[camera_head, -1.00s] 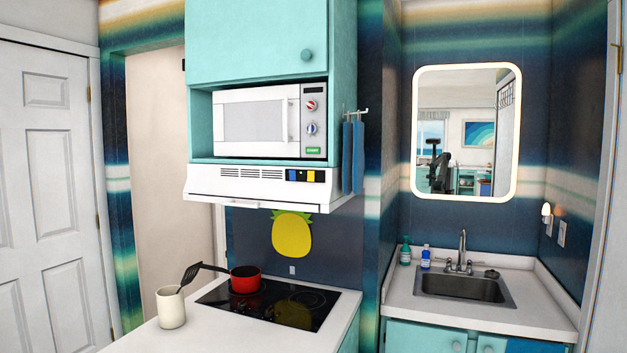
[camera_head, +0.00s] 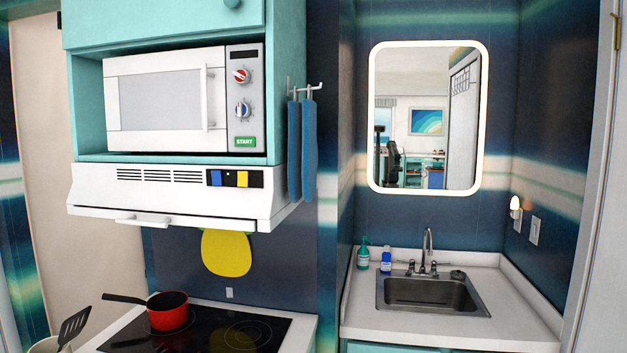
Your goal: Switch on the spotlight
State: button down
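A white range hood (camera_head: 180,190) hangs under the microwave, above the stove. On the right of its front is a black switch panel (camera_head: 256,180) with blue and yellow switches (camera_head: 242,179). I cannot tell which switch is pressed or which one is for a light. No lit lamp shows on the hood; its underside is hidden from this view. A small lamp (camera_head: 515,203) glows on the right wall by the sink. My gripper is not in view.
A white microwave (camera_head: 170,100) sits in a teal cabinet. Below are a black cooktop (camera_head: 210,335) with a red pan (camera_head: 168,312) and a white utensil crock (camera_head: 60,348). Blue towels (camera_head: 302,150) hang right of the hood. A lit mirror (camera_head: 425,190) and sink (camera_head: 435,293) are at right.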

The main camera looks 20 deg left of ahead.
aim_at(242, 176)
jog(key=u, duration=0.15)
jog(key=i, duration=1.05)
jog(key=u, duration=0.65)
